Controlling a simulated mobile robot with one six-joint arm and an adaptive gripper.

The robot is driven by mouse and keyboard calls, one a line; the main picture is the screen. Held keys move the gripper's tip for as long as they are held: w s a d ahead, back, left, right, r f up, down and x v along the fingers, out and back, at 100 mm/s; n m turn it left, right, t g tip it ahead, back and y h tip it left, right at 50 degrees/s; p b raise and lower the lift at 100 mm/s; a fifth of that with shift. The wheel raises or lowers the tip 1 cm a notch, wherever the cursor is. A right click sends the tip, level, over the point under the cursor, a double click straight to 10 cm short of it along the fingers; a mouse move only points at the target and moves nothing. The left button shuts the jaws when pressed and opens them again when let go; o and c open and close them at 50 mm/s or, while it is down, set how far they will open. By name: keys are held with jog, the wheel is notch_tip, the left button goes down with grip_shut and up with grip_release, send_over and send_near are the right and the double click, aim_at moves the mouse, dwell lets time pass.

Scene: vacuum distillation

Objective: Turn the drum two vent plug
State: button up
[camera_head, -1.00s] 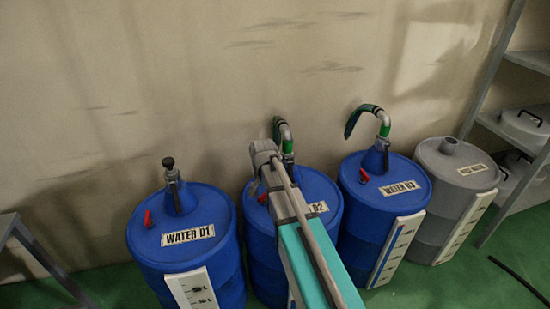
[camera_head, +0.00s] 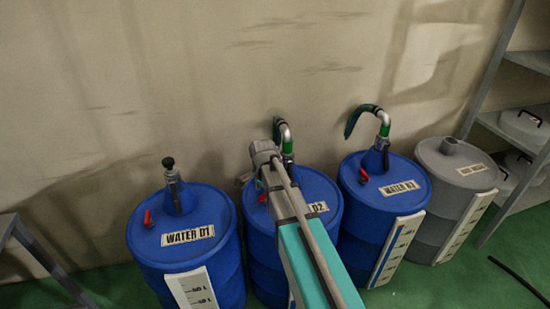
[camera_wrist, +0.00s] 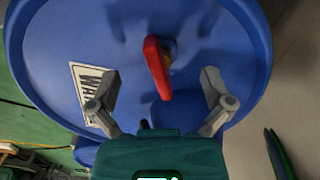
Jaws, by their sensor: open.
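Drum two (camera_head: 327,190) is a blue drum labelled D2, partly hidden behind my arm in the head view. Its red vent plug (camera_head: 263,198) shows just left of my arm. In the wrist view the red plug (camera_wrist: 157,66) stands up from the blue drum top (camera_wrist: 60,40), with a yellowish base beside it. My gripper (camera_wrist: 160,77) is open, one finger on each side of the plug with clear gaps. The plug lies between the fingers in the picture; whether it is at their depth I cannot tell. Part of the drum's label (camera_wrist: 90,90) shows beside the left finger.
Blue drum D1 (camera_head: 188,255) stands left, with its own red plug. Blue drum three (camera_head: 380,215) and a grey drum (camera_head: 455,180) stand right. A green-banded curved pipe (camera_head: 285,135) rises behind drum two, near my wrist. The wall is close behind.

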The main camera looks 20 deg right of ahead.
aim_at(264, 194)
jog(key=m, duration=0.3)
jog(key=shift+r+m+p, duration=0.25)
jog(key=shift+m+p, duration=0.05)
jog(key=shift+m, duration=0.1)
notch_tip(264, 194, up, 14)
jog(key=p, duration=1.4)
jog(key=s+r+n+p, duration=1.1)
jog(key=s+n, duration=0.3)
jog(key=n, duration=0.2)
jog(key=shift+s+r+p, duration=0.2)
jog(key=shift+r+p, duration=0.2)
jog(key=shift+r, duration=0.05)
jog(key=shift+s+a+r+n+p, duration=0.1)
jog(key=shift+s+r+n+p, duration=0.7)
jog(key=shift+n, duration=0.2)
